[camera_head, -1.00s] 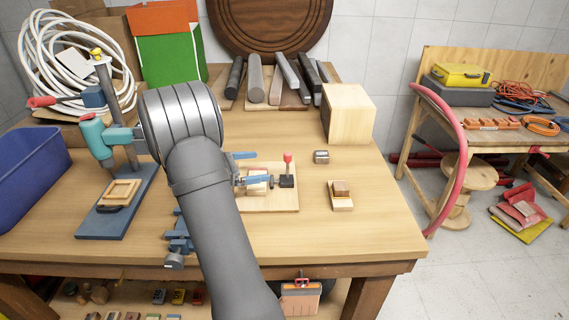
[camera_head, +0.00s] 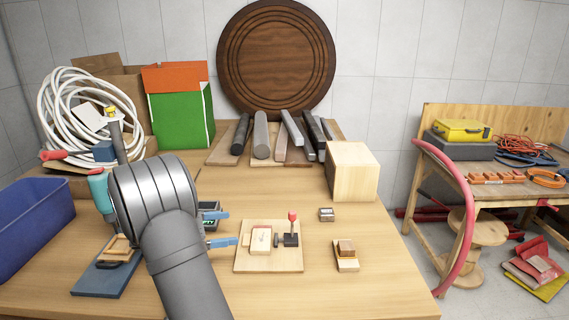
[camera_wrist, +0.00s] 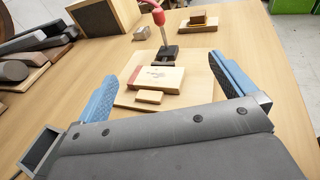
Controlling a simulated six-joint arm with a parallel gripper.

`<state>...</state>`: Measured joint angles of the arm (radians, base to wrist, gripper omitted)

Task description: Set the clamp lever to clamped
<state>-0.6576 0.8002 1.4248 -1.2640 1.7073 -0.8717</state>
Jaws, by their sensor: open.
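The clamp lever (camera_head: 292,218) has a red knob on a thin shaft and stands close to upright on a black base (camera_head: 291,240). It also shows at the top middle of the wrist view (camera_wrist: 162,34). The base sits on a light wooden board (camera_head: 268,266) beside a pale wooden block (camera_head: 260,240); the block also shows in the wrist view (camera_wrist: 157,78). My gripper (camera_head: 220,229) is open and empty, left of the board. In the wrist view its blue fingers (camera_wrist: 162,70) stand wide apart, with the lever beyond them, apart from both.
A small wooden block on a base (camera_head: 346,262) and a small metal block (camera_head: 326,214) lie right of the board. A large wooden box (camera_head: 352,172) and several bars (camera_head: 262,138) stand behind. A blue bin (camera_head: 30,225) is at left. The table's front right is clear.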

